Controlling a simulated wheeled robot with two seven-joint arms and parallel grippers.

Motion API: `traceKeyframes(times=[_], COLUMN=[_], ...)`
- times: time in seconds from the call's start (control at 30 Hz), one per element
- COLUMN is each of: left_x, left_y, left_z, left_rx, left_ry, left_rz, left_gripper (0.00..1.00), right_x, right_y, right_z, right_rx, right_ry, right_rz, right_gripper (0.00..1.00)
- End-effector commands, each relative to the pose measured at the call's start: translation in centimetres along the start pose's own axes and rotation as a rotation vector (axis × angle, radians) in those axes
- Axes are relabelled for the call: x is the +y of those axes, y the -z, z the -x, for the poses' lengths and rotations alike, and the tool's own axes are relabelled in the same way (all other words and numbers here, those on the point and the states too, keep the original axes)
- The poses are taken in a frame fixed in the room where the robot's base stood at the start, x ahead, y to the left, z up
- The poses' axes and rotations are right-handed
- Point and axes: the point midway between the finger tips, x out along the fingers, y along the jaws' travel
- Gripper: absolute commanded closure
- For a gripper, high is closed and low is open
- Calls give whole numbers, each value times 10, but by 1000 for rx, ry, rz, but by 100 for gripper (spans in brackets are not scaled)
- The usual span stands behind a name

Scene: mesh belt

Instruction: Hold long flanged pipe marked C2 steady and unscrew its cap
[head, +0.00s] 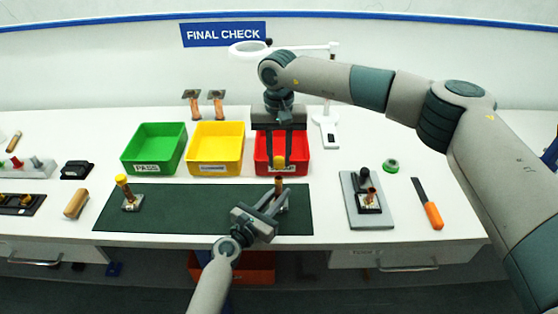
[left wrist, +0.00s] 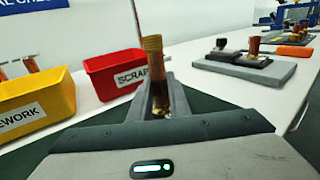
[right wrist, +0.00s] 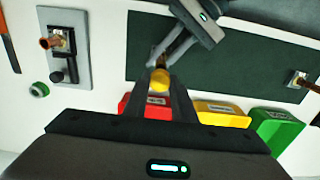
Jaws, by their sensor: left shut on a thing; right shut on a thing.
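A copper-coloured pipe (head: 278,182) stands upright near the right end of the dark green mat (head: 220,215). My left gripper (head: 272,198) is shut on it low down. In the left wrist view the pipe (left wrist: 156,68) shows a bare threaded top with no cap on it. My right gripper (head: 279,166) points down above the pipe, shut on a yellow cap (head: 279,161). The cap is apart from the pipe top, with a small gap. The cap also shows between the fingers in the right wrist view (right wrist: 159,80). I cannot read any C2 mark.
Another pipe with a yellow cap (head: 122,181) stands at the mat's left. Green (head: 138,160), yellow (head: 213,169) and red (head: 262,168) bins stand behind the mat. A grey plate (head: 379,217) with a fixture, a green ring (head: 391,166) and an orange-handled tool (head: 433,215) lie right.

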Motion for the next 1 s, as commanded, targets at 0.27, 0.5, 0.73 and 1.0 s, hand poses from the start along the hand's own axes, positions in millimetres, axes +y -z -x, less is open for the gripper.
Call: traceKeyframes(times=[0.27,0.5,0.73,1.0], left_x=[0,0,0,0], left_y=[0,0,0,2], left_z=[0,0,6,38], left_rx=[-1,0,0,1], left_ry=[0,0,0,-1], left_rz=[0,0,1,-1], left_gripper=[64,62,62,62], right_x=[0,0,0,0], right_y=[0,0,0,0], right_z=[0,0,0,-2], right_rx=[0,0,0,0], right_ry=[0,0,0,0], right_rz=[0,0,0,0], right_gripper=[100,100,100,100])
